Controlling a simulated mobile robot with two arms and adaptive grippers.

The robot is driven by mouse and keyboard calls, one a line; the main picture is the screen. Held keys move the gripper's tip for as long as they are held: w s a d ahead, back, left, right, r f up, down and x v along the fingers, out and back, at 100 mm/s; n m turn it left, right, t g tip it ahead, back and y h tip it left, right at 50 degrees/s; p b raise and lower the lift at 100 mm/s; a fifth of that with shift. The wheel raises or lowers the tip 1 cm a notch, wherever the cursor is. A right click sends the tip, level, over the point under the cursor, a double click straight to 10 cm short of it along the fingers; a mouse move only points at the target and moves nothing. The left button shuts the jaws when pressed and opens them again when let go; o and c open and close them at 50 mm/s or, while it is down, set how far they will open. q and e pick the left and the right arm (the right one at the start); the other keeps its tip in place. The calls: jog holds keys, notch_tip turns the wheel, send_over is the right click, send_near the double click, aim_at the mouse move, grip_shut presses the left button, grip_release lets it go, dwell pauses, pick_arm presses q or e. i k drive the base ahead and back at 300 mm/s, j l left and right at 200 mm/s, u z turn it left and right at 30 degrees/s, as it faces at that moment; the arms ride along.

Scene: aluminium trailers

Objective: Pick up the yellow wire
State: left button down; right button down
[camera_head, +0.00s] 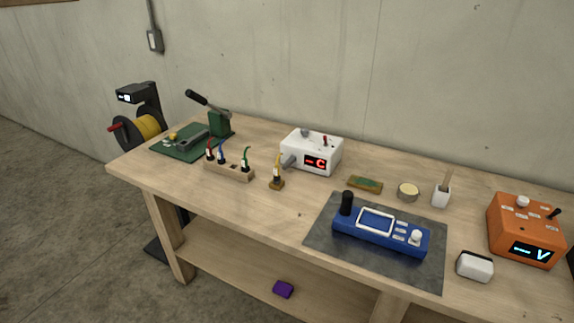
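A short upright yellow wire (278,167) stands on a small brown block (277,184) on the wooden workbench (215,195), in front of a white device with a red display (312,152). A spool wound with yellow material (149,127) also shows on a black stand at the bench's far left. Neither my left nor my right gripper is in view.
A wooden holder (229,171) with red, blue and green wires stands left of the yellow wire.

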aim_at(276, 170)
jog(key=i, duration=0.45)
jog(key=i+j+z, duration=0.15)
jog(key=j, duration=0.4)
jog(key=j+z, duration=0.2)
jog(key=j, duration=0.35)
